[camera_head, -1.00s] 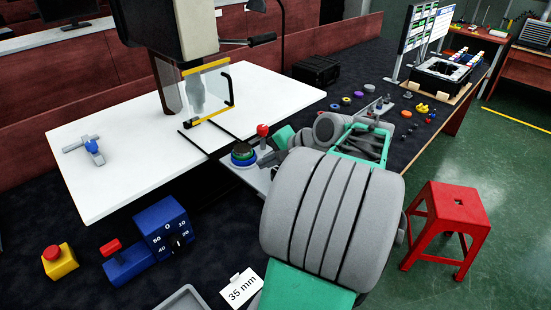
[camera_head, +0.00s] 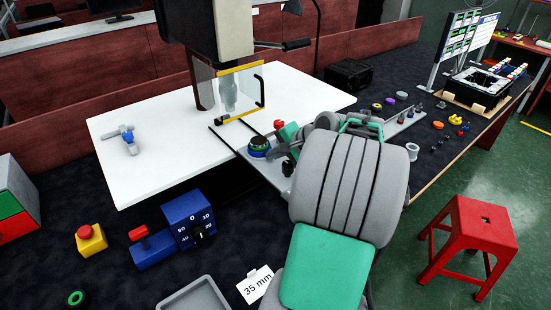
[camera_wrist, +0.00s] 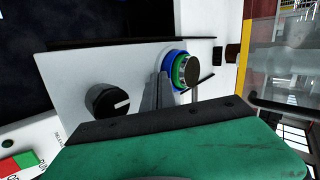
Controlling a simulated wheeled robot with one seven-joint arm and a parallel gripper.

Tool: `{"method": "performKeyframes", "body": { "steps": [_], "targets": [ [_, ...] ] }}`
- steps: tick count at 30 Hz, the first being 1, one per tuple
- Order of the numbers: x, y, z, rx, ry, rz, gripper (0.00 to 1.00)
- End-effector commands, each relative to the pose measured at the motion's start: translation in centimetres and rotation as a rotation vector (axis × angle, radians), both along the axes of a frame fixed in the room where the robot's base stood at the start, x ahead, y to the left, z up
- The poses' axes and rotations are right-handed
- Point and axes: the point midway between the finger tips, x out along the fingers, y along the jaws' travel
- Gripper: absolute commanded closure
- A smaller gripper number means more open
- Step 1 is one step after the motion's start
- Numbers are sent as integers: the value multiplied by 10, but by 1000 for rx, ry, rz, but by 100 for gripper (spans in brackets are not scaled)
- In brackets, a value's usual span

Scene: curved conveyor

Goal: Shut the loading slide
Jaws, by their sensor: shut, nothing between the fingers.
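The loading slide (camera_head: 256,166) is a pale plate sticking out from under the guard of the press, at the edge of the white table (camera_head: 140,172). It carries a blue and green ring fixture (camera_head: 259,147), also seen in the wrist view (camera_wrist: 179,70). A round black knob (camera_wrist: 110,102) is on the plate. A red-topped lever (camera_head: 279,124) stands behind the ring. My gripper (camera_wrist: 160,85) is shut and empty, its grey fingertips beside the ring fixture. I cannot tell whether they touch it. In the head view my arm hides most of the gripper.
The clear guard with yellow edges (camera_head: 240,68) stands over the slide's inner end. A blue dial box (camera_head: 188,217), yellow button box (camera_head: 91,239) and grey tray (camera_head: 205,296) lie in front. A red stool (camera_head: 470,240) is at right.

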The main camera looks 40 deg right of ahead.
Motion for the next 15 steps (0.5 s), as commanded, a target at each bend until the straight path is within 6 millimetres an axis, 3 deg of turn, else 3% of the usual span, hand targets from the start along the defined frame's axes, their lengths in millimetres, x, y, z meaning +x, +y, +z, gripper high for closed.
{"method": "performKeyframes", "body": {
  "steps": [9, 15],
  "targets": [
    [70, -8, 1, 4, 2, -8, 100],
    [100, -9, 0, 3, 0, -8, 100]
  ]
}}
